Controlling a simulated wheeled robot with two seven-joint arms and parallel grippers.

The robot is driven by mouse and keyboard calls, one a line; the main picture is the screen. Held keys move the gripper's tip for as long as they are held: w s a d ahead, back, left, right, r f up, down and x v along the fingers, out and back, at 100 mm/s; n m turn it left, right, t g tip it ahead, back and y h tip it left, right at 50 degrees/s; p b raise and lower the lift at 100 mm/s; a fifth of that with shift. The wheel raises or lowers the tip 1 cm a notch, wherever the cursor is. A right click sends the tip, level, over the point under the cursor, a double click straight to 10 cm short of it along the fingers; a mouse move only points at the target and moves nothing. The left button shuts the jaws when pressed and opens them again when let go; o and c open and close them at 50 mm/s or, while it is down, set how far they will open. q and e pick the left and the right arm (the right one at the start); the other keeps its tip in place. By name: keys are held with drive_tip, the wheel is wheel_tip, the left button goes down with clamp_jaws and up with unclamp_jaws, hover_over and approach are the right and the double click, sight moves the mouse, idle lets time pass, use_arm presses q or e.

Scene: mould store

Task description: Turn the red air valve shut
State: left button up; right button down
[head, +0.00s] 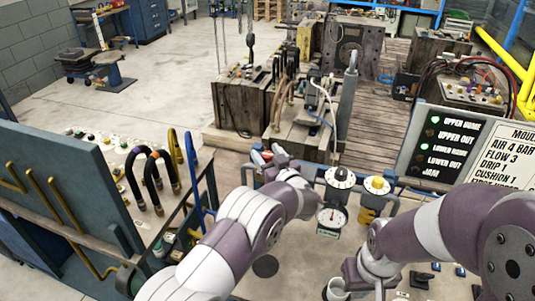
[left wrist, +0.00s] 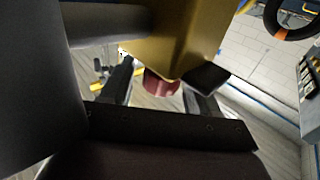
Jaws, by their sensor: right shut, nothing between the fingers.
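The red air valve shows as a dark red knob (left wrist: 161,84) under a gold-coloured body (left wrist: 175,40) in the left wrist view. My left gripper (left wrist: 160,88) has its two dark fingers apart, one on each side of the knob; I cannot tell whether either touches it. In the head view a small red part (head: 266,155) shows beside my left gripper (head: 279,154), which hides most of the valve. My right gripper (head: 372,284) is shut and empty, low in the head view, away from the valve.
A black-and-white dial (head: 340,178), a round gauge (head: 332,217) and a yellow-topped unit (head: 377,186) stand right of my left gripper. A sign panel (head: 445,150) stands at the right. A blue cabinet (head: 60,195) with curved hoses (head: 150,175) is at the left.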

use_arm(q)
drive_tip(key=c, duration=0.9)
